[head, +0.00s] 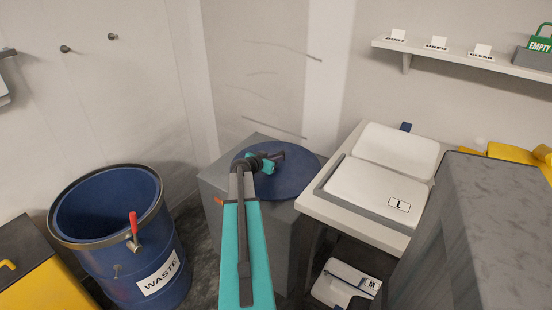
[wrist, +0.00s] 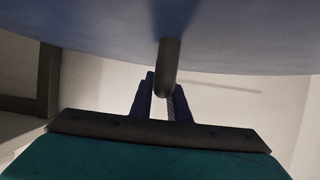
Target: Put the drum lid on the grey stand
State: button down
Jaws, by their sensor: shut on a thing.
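The drum lid (head: 300,178) is a round dark blue disc over the top of the grey stand (head: 221,183). It lies roughly level, and I cannot tell whether it touches the stand or hangs just above. My gripper (head: 279,156) reaches over the lid and is shut on its handle. In the wrist view the lid (wrist: 90,25) fills the top, with its dark bar handle (wrist: 168,65) between the fingers of my gripper (wrist: 165,92). The lid and my arm hide much of the stand's top.
An open blue waste drum (head: 125,260) with a red-handled clamp stands at left, beside a yellow bin (head: 35,285). A white bench (head: 345,222) with lidded trays is close to the stand's right. A grey block (head: 490,230) is at front right. A wall shelf (head: 470,62) is above.

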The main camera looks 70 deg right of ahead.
jog(key=shift+r, duration=0.1)
jog(key=c, duration=1.7)
grip_release()
jog(key=shift+a, duration=0.15)
jog(key=shift+b+v, duration=0.7)
jog(key=shift+v, duration=5.2)
